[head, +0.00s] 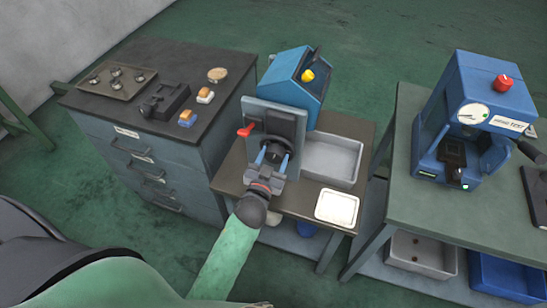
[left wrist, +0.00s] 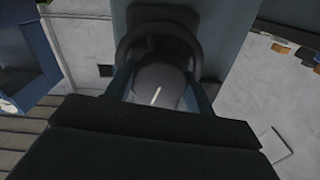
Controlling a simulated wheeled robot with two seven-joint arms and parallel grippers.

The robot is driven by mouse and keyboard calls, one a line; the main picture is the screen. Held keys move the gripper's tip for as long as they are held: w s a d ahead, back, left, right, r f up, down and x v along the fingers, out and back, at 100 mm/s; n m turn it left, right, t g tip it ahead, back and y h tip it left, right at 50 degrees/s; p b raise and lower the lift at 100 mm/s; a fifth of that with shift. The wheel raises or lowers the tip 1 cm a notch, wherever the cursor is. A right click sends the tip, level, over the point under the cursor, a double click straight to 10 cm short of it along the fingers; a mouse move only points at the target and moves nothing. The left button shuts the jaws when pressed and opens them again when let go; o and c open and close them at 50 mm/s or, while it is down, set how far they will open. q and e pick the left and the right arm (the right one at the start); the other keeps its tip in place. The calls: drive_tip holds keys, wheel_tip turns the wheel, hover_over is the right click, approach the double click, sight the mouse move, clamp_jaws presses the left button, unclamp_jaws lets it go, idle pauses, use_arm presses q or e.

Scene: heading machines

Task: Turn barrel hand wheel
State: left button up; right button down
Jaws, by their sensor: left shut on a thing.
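The barrel hand wheel (head: 287,144) is a dark ring on the front of the blue machine (head: 296,80). In the left wrist view the wheel's rim (left wrist: 157,29) arches above a dark round hub with a pale line on it. My left gripper (head: 270,157) has its two blue fingers at the wheel, one on each side of the hub, and is shut on the wheel; the exact contact is hard to make out. My right gripper is in neither view.
A red lever (head: 245,131) sticks out left of the wheel. A grey tray (head: 332,160) and a white dish (head: 337,207) are to its right. A drawer cabinet (head: 160,160) stands left, and another blue machine (head: 475,115) stands on the right bench.

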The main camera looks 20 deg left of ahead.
use_arm(q)
drive_tip(key=shift+m, duration=0.9)
drive_tip(key=m, duration=0.3)
drive_tip(key=shift+r, duration=0.1)
drive_tip(key=shift+m, duration=0.7)
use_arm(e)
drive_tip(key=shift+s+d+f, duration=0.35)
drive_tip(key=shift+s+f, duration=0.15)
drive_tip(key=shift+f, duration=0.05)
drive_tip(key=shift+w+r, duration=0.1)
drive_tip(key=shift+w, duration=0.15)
use_arm(q)
drive_tip(key=o, duration=1)
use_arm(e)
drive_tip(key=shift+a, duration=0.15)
